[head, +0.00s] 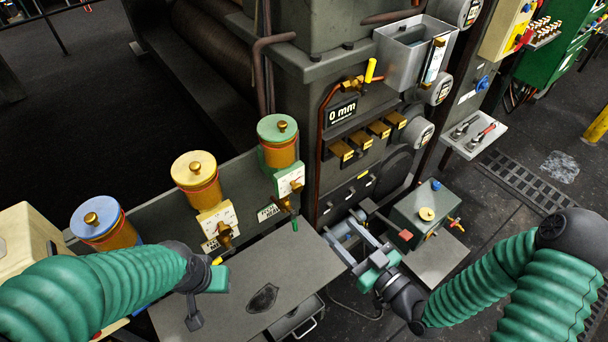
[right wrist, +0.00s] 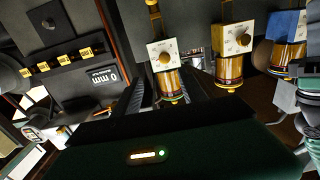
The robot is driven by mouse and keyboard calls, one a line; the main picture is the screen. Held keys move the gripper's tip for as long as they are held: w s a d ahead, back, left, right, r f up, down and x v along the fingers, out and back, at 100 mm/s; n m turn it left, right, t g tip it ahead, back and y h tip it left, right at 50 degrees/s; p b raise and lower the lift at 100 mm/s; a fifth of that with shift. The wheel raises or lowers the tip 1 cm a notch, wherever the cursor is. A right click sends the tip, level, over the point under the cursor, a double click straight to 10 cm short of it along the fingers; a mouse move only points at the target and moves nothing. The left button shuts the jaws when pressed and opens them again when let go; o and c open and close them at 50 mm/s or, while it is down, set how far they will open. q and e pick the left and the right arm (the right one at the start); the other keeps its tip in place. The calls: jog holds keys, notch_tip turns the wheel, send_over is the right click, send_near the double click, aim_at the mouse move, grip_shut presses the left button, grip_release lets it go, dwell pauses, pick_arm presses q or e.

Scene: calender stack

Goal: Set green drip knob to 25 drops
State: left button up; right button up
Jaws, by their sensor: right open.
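The green-lidded drip oiler (head: 281,142) stands at the right end of a row of oilers, with a pale dial plate (head: 290,181) and a small brass knob (head: 297,186) below its cup. In the right wrist view, turned upside down, the oiler closest to the 0 mm sign shows its dial knob (right wrist: 165,57); its setting is too small to read. My right gripper (head: 350,238) is open and empty, right of and below the green oiler, apart from it. My left gripper (head: 218,272) is over the grey table at left; its jaws are unclear.
A yellow oiler (head: 196,182) and a blue oiler (head: 100,222) stand to the left. The grey table (head: 290,262) lies below them, with a dark patch on it. The 0 mm sign (head: 343,111) and brass valves are on the machine. A grey-green box (head: 422,208) stands at right.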

jog(key=a+b, duration=0.2)
jog(key=b, duration=0.3)
jog(key=p, duration=0.1)
send_near(299, 191)
jog(key=x, duration=0.8)
jog(key=shift+w+a+r+p, duration=0.1)
jog(key=shift+w+p, duration=0.05)
jog(key=shift+p, duration=0.25)
jog(key=shift+w+a, duration=0.25)
jog(key=shift+w, duration=0.15)
jog(key=shift+s, duration=0.15)
jog(key=c, duration=0.5)
pick_arm(q)
jog(key=f, duration=0.1)
jog(key=s+f, duration=0.1)
jog(key=f, duration=0.1)
jog(key=shift+s+a+f, duration=0.2)
jog(key=shift+s+f, duration=0.05)
jog(key=shift+f, duration=0.1)
pick_arm(e)
grip_shut()
